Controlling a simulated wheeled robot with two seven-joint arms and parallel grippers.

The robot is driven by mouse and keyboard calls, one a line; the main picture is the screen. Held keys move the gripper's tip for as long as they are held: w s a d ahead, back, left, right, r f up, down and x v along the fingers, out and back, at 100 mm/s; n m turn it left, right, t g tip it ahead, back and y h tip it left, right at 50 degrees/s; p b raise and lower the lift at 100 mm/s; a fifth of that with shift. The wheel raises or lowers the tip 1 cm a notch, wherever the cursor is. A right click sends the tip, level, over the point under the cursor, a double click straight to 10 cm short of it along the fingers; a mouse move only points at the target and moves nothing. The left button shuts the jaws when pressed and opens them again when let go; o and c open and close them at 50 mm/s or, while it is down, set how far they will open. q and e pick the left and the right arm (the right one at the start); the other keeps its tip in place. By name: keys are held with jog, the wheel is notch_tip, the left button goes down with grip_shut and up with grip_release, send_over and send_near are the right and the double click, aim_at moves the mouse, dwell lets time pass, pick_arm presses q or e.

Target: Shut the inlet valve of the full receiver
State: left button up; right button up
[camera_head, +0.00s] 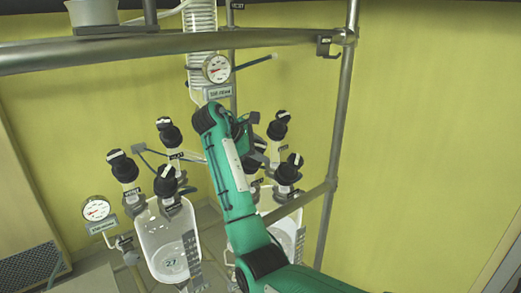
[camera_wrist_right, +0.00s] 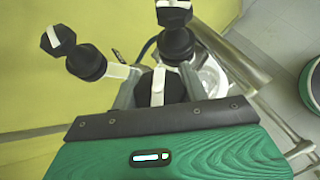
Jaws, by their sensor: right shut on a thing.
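My right gripper (camera_head: 249,137) is at the right-hand valve group, mostly behind my green wrist. In the right wrist view, its jaws (camera_wrist_right: 158,92) are shut on a black valve knob (camera_wrist_right: 157,80) with a white stripe. Two other black knobs, a left one (camera_wrist_right: 85,60) and an upper one (camera_wrist_right: 175,42), stand beyond it. In the head view, the left receiver (camera_head: 168,240) is clear glass marked 27. The right receiver (camera_head: 291,232) is partly hidden by my arm. I cannot tell the liquid levels or read which valve is the inlet. My left gripper is not in view.
Several black knobs stand over the left receiver, including a front one (camera_head: 166,181). Gauges hang at the top (camera_head: 216,68) and lower left (camera_head: 96,208). A metal rail (camera_head: 150,47) crosses above, and a post (camera_head: 342,110) stands right. The yellow wall side at right is open.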

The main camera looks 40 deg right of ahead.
jog(key=shift+a+f+m+g+y, duration=0.1)
jog(key=shift+m+g+y, duration=0.5)
jog(key=shift+m+g, duration=0.2)
jog(key=shift+s, duration=0.1)
jog(key=o, duration=1)
jog(key=b+v, duration=0.3)
jog(key=v, duration=0.4)
jog(key=shift+r, duration=0.25)
